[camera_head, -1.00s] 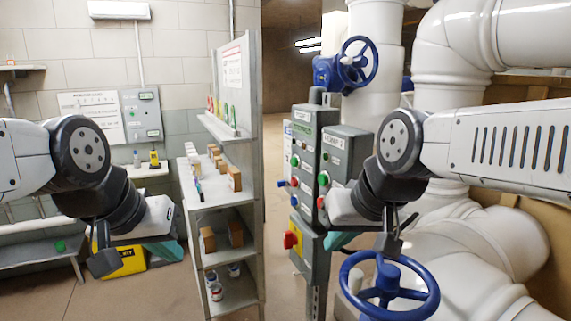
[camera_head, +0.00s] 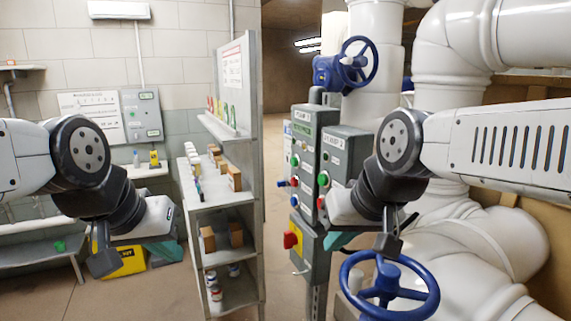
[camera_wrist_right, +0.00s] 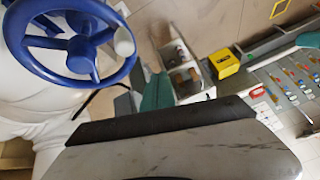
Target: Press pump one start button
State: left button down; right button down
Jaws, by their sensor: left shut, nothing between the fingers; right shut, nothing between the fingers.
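A grey control box (camera_head: 303,133) with a small display and a label that seems to read PUMP 1 stands on a post at the centre. Its green button (camera_head: 294,160) is on the left-facing front, with a red button (camera_head: 294,183) lower down. A second grey box (camera_head: 345,150), whose label seems to read PUMP 2, stands to its right with a green button (camera_head: 322,178) and a red one. My right gripper (camera_head: 340,240), with teal tips, is shut, empty and below the second box, partly hidden by its wrist. My left gripper (camera_head: 165,250) is shut and empty, left of the shelf.
A blue handwheel (camera_head: 389,290) is just below my right gripper; it also shows in the right wrist view (camera_wrist_right: 65,35). A lower box with a red-and-yellow switch (camera_head: 292,240) hangs under the panels. A shelf rack (camera_head: 215,205) stands left of them, white pipes right.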

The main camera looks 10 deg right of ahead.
dwell(0.4)
jog(key=n+t+h, duration=0.5)
jog(key=n+h, duration=0.2)
jog(key=h, duration=0.2)
send_near(295, 162)
jog(key=w+a+f, duration=0.4)
jog(key=a, duration=0.4)
jog(key=shift+w+a, duration=0.1)
jog(key=w+d, duration=0.2)
jog(key=d, duration=0.6)
jog(key=shift+w+d, duration=0.25)
jog(key=shift+w, duration=0.15)
